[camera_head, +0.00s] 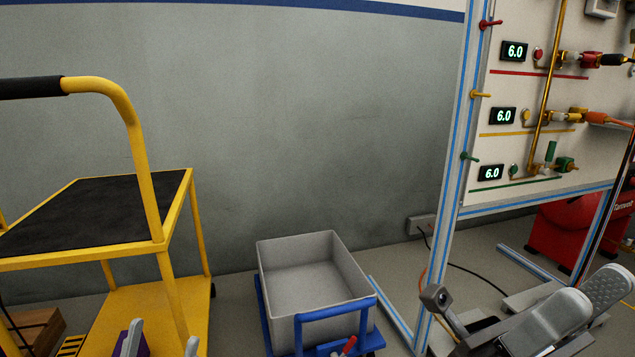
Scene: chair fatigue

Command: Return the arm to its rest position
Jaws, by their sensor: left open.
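My left gripper (162,343) shows at the bottom left edge. Its two grey fingertips stand apart with a gap between them, so it is open. A small purple shape (130,345) shows at the left fingertip, cut off by the frame edge; I cannot tell what it is. The fingers appear in front of the yellow cart's (160,300) lower shelf. The rest of my left arm is out of the frame. My right gripper is not in view.
A grey bin (290,285) sits on a blue trolley (335,312) in the middle. A panel frame (450,190) with several 6.0 displays stands right. Grey rounded parts (555,322) on a dark mechanism fill the lower right. A red machine (570,235) stands behind.

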